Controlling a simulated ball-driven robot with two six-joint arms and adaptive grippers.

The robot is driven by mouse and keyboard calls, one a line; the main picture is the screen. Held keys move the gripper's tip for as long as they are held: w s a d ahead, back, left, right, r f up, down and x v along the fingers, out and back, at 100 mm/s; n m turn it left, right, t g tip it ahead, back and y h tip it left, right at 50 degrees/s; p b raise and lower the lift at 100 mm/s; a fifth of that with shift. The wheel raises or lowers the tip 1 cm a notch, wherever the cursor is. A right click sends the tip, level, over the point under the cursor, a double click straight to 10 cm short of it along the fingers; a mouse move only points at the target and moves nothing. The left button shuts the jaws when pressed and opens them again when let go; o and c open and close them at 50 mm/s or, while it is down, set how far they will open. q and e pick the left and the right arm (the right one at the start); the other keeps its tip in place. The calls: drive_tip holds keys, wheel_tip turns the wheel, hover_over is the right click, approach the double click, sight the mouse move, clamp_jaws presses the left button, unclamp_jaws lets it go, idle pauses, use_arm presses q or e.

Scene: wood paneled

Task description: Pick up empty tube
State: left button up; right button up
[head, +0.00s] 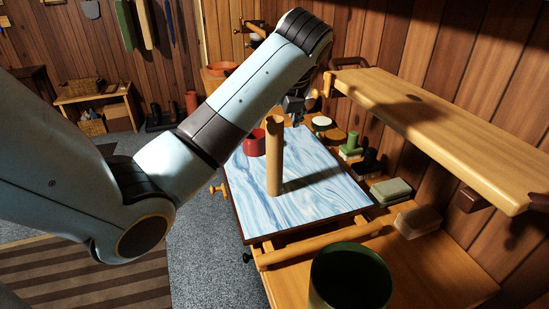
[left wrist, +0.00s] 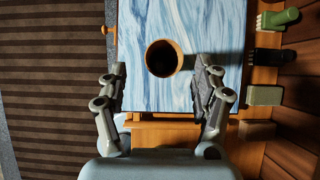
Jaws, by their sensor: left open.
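The empty tube (head: 274,160), a tall tan cardboard cylinder, stands upright on a blue-and-white swirled board (head: 315,205). In the left wrist view I look down at the tube's round rim and dark hollow inside (left wrist: 163,58). My left gripper (head: 295,108) shows partly in the head view, below the end of my arm and beyond the tube's top. In the left wrist view my left gripper (left wrist: 162,82) is open and empty, its fingers spread to either side of the tube's line without touching it. My right gripper is not in view.
A red cup (head: 254,142) stands on the board behind the tube. A dark green pot (head: 350,270) is at the near edge. A wooden shelf (head: 430,125) overhangs on the right. Brushes and a grey-green block (head: 390,190) line the board's right side.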

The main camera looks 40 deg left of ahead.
sight(275, 129)
use_arm(q)
drive_tip(key=p+x, duration=0.1)
drive_tip(key=x, duration=0.4)
drive_tip(key=shift+w+d+f, duration=0.1)
drive_tip(key=shift+w+f, duration=0.05)
drive_tip(key=shift+f, duration=0.1)
drive_tip(key=c, duration=0.9)
